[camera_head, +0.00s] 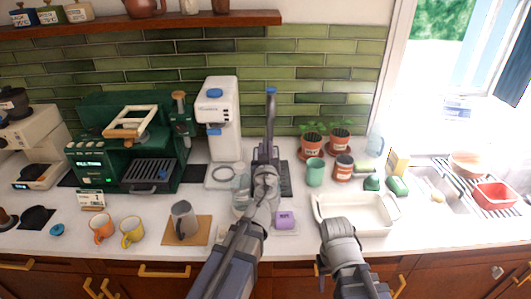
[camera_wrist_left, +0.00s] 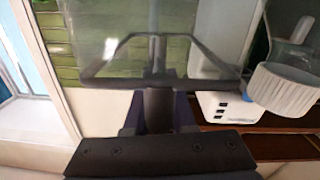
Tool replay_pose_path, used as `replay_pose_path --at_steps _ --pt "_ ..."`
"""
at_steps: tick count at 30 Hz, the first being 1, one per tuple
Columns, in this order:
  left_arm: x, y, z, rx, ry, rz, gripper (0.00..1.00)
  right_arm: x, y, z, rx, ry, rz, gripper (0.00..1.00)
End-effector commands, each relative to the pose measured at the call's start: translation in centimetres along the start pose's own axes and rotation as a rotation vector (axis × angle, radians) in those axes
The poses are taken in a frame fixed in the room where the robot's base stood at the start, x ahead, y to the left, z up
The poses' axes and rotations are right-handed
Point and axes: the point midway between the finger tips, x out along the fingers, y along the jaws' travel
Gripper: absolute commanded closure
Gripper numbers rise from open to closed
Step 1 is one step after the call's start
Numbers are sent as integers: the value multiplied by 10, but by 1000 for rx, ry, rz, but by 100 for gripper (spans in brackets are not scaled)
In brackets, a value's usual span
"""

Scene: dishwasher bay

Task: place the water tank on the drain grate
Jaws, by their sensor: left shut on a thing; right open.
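The water tank is a clear, see-through box; it fills the top of the left wrist view (camera_wrist_left: 150,45), with green tiles showing through it. In the head view a clear body (camera_head: 241,188) shows beside my left gripper (camera_head: 266,172), probably the same tank. My left gripper is shut on the tank; its jaws also show in the wrist view (camera_wrist_left: 157,110). The wire drain grate (camera_head: 508,210) appears to be the rack at the far right by the sink, partly covered by a red basket. My right gripper (camera_head: 338,226) is open and empty at the white tray's front edge.
A white dispenser (camera_head: 219,112) and green espresso machine (camera_head: 112,140) stand at the back left. A purple box (camera_head: 285,219) sits near my left arm.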

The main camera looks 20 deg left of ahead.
Motion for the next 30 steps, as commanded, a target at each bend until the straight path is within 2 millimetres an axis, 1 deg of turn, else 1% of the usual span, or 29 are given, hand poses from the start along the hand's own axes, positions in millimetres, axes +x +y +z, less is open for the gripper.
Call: replay_pose_path --at_steps 1,9,21,30 --pt "7 0 3 1 0 -1 100 3 0 0 0 0 0 50" --pt "31 -2 10 1 1 -2 100 10 -1 -1 0 0 0 50" --pt "68 -2 8 1 1 -1 100 8 -1 0 0 0 0 50" --pt "91 -2 8 1 0 -1 100 8 -1 0 0 0 0 50"
